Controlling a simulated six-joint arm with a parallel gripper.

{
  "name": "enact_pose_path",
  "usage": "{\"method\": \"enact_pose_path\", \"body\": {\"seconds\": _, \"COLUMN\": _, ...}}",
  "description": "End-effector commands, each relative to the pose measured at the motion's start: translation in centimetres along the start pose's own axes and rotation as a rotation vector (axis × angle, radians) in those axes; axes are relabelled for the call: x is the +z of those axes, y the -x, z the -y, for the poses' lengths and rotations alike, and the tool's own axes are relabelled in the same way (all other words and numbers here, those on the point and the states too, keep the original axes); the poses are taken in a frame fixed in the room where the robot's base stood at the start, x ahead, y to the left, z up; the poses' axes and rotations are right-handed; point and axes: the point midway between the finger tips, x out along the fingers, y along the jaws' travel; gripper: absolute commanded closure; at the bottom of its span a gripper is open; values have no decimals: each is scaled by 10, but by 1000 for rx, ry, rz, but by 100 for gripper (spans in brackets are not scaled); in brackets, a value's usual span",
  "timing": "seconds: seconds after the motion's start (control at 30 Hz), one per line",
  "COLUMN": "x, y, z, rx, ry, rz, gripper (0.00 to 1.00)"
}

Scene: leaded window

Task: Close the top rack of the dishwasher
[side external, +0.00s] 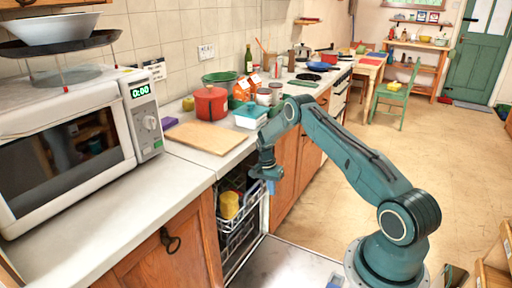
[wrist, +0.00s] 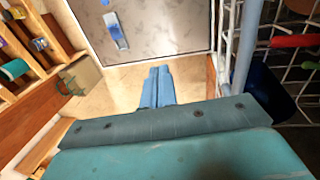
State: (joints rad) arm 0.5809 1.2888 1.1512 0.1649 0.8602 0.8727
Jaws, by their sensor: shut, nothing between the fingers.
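The dishwasher stands under the counter with its door (side external: 285,264) folded down flat; the door also shows in the wrist view (wrist: 165,32). The white wire top rack (side external: 240,213) is at the opening, mostly within the cabinet, with a yellow cup (side external: 229,205) in it. In the wrist view, the rack's white wires (wrist: 228,45) run along the right, close beside my gripper. My gripper (side external: 270,187) points down at the rack's front edge, its blue fingers (wrist: 157,72) shut and empty. I cannot tell whether it touches the rack.
The countertop (side external: 190,158) overhangs the rack, with a cutting board (side external: 205,136), red pot (side external: 211,103) and microwave (side external: 75,140) on it. A lower rack (side external: 238,243) sits inside below. Open floor (side external: 340,205) lies to the right. Wooden shelves (wrist: 35,50) show left in the wrist view.

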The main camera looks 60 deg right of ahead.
Motion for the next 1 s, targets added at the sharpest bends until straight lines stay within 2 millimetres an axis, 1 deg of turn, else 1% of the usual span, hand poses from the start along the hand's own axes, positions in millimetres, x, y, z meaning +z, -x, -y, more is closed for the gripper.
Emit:
{"method": "enact_pose_path", "body": {"seconds": 0.03, "x": 0, "y": -8, "z": 0, "rx": 2, "ry": 0, "rz": 2, "gripper": 100}}
{"method": "enact_pose_path", "body": {"seconds": 0.1, "x": -1, "y": -6, "z": -8, "rx": 0, "ry": -1, "rz": 0, "gripper": 100}}
{"method": "enact_pose_path", "body": {"seconds": 0.37, "x": -1, "y": -11, "z": -34, "rx": 0, "ry": -2, "rz": 0, "gripper": 100}}
{"method": "enact_pose_path", "body": {"seconds": 0.67, "x": -1, "y": -18, "z": -68, "rx": 1, "ry": -2, "rz": 1, "gripper": 100}}
{"method": "enact_pose_path", "body": {"seconds": 1.0, "x": -1, "y": -26, "z": -111, "rx": 0, "ry": -3, "rz": 0, "gripper": 100}}
